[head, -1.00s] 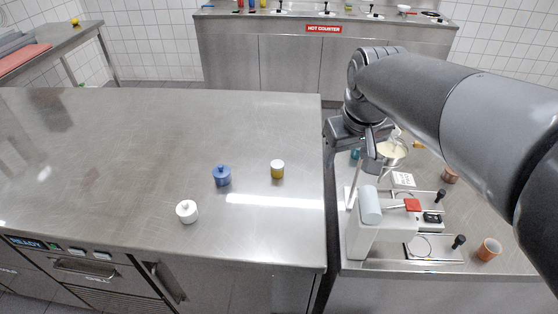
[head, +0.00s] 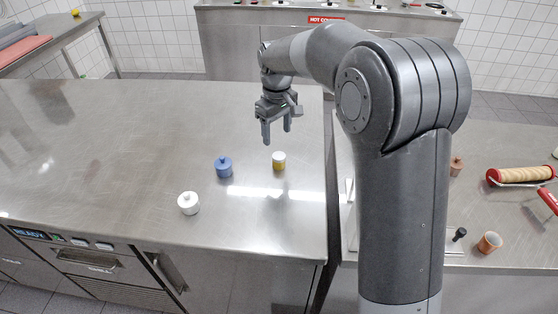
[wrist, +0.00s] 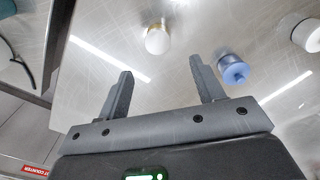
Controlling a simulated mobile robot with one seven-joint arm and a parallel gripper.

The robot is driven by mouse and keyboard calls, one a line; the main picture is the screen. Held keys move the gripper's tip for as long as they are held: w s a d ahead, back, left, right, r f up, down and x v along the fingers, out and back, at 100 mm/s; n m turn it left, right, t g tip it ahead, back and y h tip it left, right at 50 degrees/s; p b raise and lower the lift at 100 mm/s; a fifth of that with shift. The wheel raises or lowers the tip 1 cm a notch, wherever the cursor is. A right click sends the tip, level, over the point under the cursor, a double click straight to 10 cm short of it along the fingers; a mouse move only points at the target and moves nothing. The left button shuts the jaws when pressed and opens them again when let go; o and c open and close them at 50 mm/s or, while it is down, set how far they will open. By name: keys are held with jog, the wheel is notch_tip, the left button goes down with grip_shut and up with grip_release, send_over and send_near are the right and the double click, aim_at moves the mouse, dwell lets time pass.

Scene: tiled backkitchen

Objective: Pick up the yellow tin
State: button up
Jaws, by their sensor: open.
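The yellow tin (head: 279,163) stands upright on the steel counter, with a white top and a yellow lower part. My gripper (head: 277,134) is open and empty, above and behind the tin, with its fingers pointing down. The tin also shows in the wrist view (wrist: 157,41), beyond the fingertips and roughly in line with the gap between them. Nothing touches the tin.
A blue lidded pot (head: 224,167) stands left of the tin, and a white lidded pot (head: 188,203) stands further front left. The steel counter (head: 110,150) is otherwise largely clear.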

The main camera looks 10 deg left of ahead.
aim_at(279, 156)
jog(key=f, duration=1)
jog(key=shift+d+f, duration=0.15)
jog(key=shift+d, duration=0.1)
jog(key=shift+c, duration=0.2)
jog(key=c, duration=1)
jog(key=shift+c, duration=0.2)
